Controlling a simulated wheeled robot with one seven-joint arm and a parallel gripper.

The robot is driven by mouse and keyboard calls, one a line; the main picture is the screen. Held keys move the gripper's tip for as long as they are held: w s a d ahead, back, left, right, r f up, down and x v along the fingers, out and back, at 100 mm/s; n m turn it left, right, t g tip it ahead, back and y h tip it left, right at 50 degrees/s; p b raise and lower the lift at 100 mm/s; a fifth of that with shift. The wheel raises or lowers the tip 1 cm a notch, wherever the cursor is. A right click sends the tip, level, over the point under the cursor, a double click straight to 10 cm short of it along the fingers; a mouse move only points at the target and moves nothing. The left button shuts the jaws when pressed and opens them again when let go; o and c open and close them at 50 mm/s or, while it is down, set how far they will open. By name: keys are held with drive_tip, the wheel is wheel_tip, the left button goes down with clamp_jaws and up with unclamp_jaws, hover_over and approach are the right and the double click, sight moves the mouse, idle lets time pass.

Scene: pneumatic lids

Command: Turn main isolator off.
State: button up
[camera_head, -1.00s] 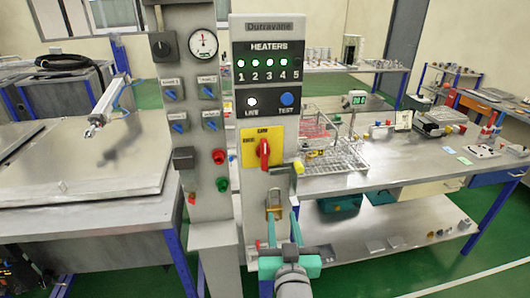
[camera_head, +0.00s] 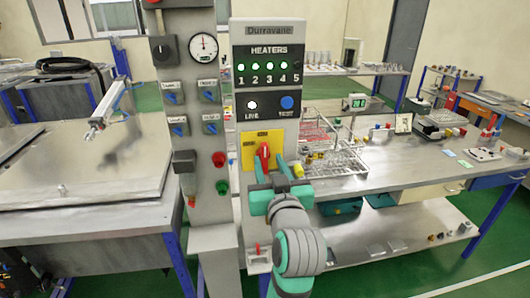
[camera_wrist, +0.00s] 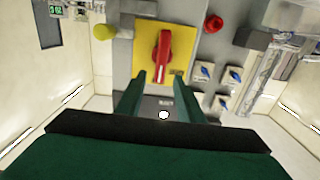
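The main isolator is a red rotary handle (camera_head: 264,155) on a yellow plate (camera_head: 248,148), on the grey panel (camera_head: 240,90) labelled Durravane. The handle stands upright in the head view. In the wrist view the red handle (camera_wrist: 162,57) is upright on its yellow plate (camera_wrist: 183,40). My gripper (camera_head: 266,168) is in front of the plate with its fingers spread. In the wrist view my gripper (camera_wrist: 161,74) has one finger on each side of the handle's lower end, with gaps showing. The padlock area below the isolator is hidden behind my arm.
Above the isolator are lit heater lamps (camera_head: 268,67), a white live lamp (camera_head: 252,104) and a blue test button (camera_head: 287,103). A yellow knob (camera_head: 298,170) sits close to the right. A neighbouring panel (camera_head: 205,140) carries blue switches and red and green buttons.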

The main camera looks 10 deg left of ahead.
sight(265, 153)
drive_tip(key=shift+x, duration=2.95)
drive_tip(key=shift+a, duration=0.1)
clamp_jaws()
drive_tip(key=shift+f, duration=0.1)
